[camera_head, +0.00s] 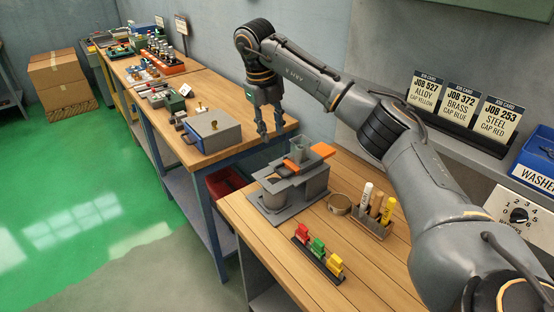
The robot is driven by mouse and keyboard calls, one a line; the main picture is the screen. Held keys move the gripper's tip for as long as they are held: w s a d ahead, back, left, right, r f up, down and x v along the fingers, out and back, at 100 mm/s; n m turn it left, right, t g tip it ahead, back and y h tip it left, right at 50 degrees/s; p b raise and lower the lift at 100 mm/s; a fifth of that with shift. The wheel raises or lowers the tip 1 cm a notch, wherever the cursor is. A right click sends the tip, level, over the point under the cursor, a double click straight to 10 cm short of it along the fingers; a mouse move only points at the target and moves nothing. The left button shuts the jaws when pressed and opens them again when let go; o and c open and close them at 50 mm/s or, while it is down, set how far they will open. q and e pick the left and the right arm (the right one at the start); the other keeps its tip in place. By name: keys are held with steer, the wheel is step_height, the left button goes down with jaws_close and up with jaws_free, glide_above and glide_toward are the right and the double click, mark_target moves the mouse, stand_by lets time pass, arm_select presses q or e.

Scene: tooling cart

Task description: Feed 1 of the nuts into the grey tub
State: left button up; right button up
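A grey dispenser fixture (290,186) with an orange slide (297,166) stands on the near wooden bench. A small grey hopper (299,148) rises from its top. A grey round tub (273,193) appears to sit under the fixture's left side, partly covered by its plates. I cannot make out any nuts. My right gripper (270,130) points down, above and to the left of the fixture, by the far bench's right end. My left gripper is out of view.
On the near bench are a rack of coloured clips (318,252), a tape roll (340,204) and a marker holder (371,222). Job cards (462,106) and a blue washer bin (537,158) are at the right. A blue-grey box (212,132) sits on the far bench.

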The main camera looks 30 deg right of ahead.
step_height(320, 180, down, 3)
steer(key=s, duration=0.1)
steer(key=p, duration=0.2)
glide_above(279, 171)
step_height(279, 171, down, 6)
steer(key=r, duration=0.1)
steer(key=f, duration=0.2)
steer(key=f+p, duration=0.1)
steer(key=shift+s+a+f, duration=0.1)
steer(key=shift+a+f, duration=0.2)
steer(key=shift+f, duration=0.3)
steer(key=shift+d+f, duration=0.1)
steer(key=shift+f, duration=0.1)
steer(key=shift+c, duration=0.4)
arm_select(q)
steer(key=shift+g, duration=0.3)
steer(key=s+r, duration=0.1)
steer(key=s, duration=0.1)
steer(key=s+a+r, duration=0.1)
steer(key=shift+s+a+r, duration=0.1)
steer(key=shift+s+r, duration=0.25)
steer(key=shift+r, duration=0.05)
arm_select(e)
steer(key=shift+r, duration=0.1)
jaws_close()
